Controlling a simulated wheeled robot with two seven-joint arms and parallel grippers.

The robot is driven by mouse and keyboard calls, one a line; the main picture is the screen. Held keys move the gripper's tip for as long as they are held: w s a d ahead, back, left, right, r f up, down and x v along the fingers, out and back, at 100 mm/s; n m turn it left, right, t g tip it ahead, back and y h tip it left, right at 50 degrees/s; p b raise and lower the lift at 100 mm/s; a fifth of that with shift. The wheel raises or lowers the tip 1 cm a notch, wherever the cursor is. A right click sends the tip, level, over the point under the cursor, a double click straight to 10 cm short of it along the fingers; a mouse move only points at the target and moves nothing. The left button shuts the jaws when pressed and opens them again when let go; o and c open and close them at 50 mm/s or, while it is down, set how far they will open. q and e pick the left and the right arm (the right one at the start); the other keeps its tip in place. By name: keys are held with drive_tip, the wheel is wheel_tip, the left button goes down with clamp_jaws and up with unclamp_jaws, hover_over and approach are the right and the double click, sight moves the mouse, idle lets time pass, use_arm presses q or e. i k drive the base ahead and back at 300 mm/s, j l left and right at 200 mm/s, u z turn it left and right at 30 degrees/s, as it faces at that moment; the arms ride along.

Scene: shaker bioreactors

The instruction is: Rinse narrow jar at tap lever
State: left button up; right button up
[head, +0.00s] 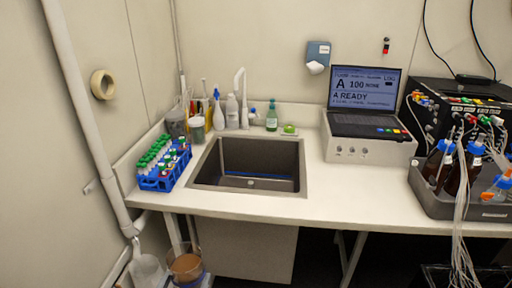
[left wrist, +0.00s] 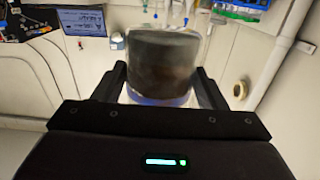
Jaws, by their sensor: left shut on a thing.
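My left gripper (left wrist: 163,88) shows in the left wrist view, its two dark fingers on either side of a jar (left wrist: 164,55). It is shut on this jar, which has clear edges, a dark grey-brown middle and a blue rim at its lower end in the picture. In the head view I see neither gripper, and I cannot make out the held jar there. A white tap (head: 240,93) with a bent spout stands behind the dark sink (head: 205,165) in the head view. I cannot make out its lever clearly.
A blue rack (head: 150,183) of green-capped tubes stands left of the sink. Several bottles (head: 218,110) and a green bottle (head: 272,119) stand behind it. A laptop (head: 364,98) on a white box and a grey tray (head: 435,204) with brown bottles are on the right. The counter right of the sink is clear.

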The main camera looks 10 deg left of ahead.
sight(254, 110)
drive_tip(key=i+u, duration=0.5)
drive_tip(key=i, duration=0.45)
